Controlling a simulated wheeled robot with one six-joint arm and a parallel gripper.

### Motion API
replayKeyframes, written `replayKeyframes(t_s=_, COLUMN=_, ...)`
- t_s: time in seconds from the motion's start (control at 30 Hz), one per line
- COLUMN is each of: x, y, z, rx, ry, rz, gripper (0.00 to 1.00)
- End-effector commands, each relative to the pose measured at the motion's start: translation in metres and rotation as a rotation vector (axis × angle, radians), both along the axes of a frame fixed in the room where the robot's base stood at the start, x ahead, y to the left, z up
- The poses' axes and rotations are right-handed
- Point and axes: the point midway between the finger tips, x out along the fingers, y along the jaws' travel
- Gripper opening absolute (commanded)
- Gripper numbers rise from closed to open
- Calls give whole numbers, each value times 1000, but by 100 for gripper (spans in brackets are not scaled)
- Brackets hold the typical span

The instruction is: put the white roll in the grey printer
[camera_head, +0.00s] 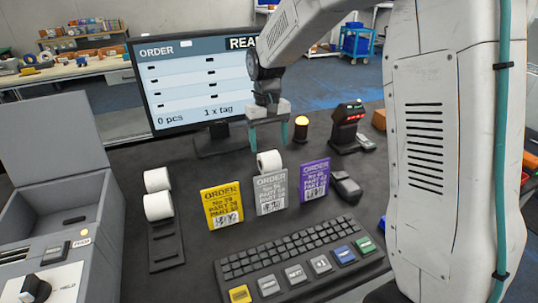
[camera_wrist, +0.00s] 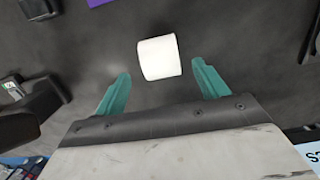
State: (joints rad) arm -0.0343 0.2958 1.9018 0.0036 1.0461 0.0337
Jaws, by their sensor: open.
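A white roll (camera_head: 269,163) stands on the dark table behind the grey order card. It also shows in the wrist view (camera_wrist: 160,57), between and just beyond my fingertips. Two more white rolls (camera_head: 158,193) sit on a black holder at the left. The grey printer (camera_head: 55,185) is at the far left with its lid raised; the inside of its bay is only partly visible. My gripper (camera_head: 267,138) points down above and behind the single roll. It also shows in the wrist view (camera_wrist: 162,85). Its teal fingers are open, with nothing held.
Yellow (camera_head: 222,206), grey (camera_head: 271,192) and purple (camera_head: 314,178) order cards stand in front of the roll. A keyboard (camera_head: 298,258) lies nearer, with a mouse (camera_head: 346,187) beside the cards. The monitor (camera_head: 195,85) stands behind; a scanner (camera_head: 346,128) and amber lamp (camera_head: 301,129) are right.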

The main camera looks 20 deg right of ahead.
Motion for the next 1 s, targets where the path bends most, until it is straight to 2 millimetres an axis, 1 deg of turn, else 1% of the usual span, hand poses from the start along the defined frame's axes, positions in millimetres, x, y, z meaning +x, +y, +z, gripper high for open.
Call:
replayKeyframes(t_s=0.03, x=2, y=0, z=11, rx=0, ry=-4, rz=0, gripper=72)
replayKeyframes(t_s=0.2, x=4, y=0, z=37, rx=0, ry=-3, rz=0, gripper=72)
replayKeyframes(t_s=0.3, x=5, y=0, z=45, rx=0, ry=0, rz=0, gripper=72)
replayKeyframes(t_s=0.47, x=5, y=0, z=50, rx=0, ry=0, rz=0, gripper=72)
replayKeyframes(t_s=0.57, x=-3, y=-1, z=57, rx=0, ry=-7, rz=0, gripper=72)
replayKeyframes(t_s=0.67, x=-26, y=-4, z=75, rx=1, ry=-25, rz=-1, gripper=72)
replayKeyframes(t_s=0.77, x=-66, y=-7, z=98, rx=1, ry=-51, rz=-1, gripper=72)
replayKeyframes(t_s=0.8, x=-84, y=-9, z=106, rx=1, ry=-63, rz=-1, gripper=72)
replayKeyframes(t_s=0.87, x=-112, y=-11, z=117, rx=1, ry=-80, rz=0, gripper=72)
replayKeyframes(t_s=0.9, x=-131, y=-12, z=122, rx=1, ry=-91, rz=0, gripper=72)
replayKeyframes(t_s=0.97, x=-159, y=-13, z=128, rx=1, ry=-108, rz=0, gripper=72)
replayKeyframes(t_s=1.0, x=-177, y=-14, z=130, rx=1, ry=-119, rz=0, gripper=72)
